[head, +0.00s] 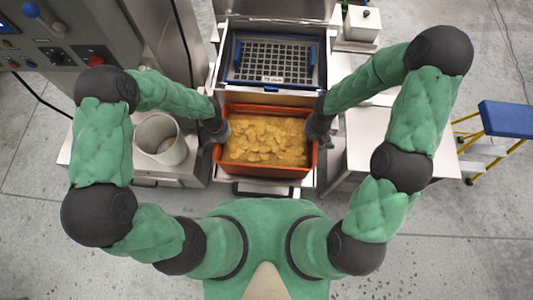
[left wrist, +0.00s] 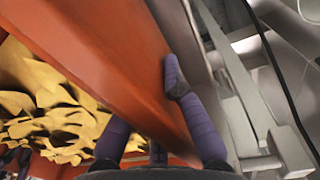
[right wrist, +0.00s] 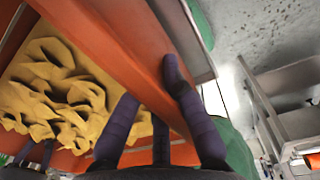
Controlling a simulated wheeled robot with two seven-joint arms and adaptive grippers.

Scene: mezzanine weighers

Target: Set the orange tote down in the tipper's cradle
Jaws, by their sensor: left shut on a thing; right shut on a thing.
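The orange tote (head: 264,172) is full of yellow, chip-like pieces (head: 265,141) and sits level between my two arms in the head view. My left gripper (head: 215,130) is shut on its left wall; in the left wrist view the purple fingers (left wrist: 150,105) straddle the orange wall. My right gripper (head: 317,127) is shut on its right wall, and the right wrist view shows its fingers (right wrist: 150,105) on both sides of that wall. The tote is in front of a machine with a dark grid (head: 272,60). The tote hides what lies beneath it, so I cannot tell whether it touches the cradle.
A white bucket (head: 161,141) stands on the steel surface to the left. A control panel (head: 75,40) with a red button is at the upper left. A steel table (head: 385,150) is on the right, and a blue-topped yellow step (head: 505,118) stands beyond it.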

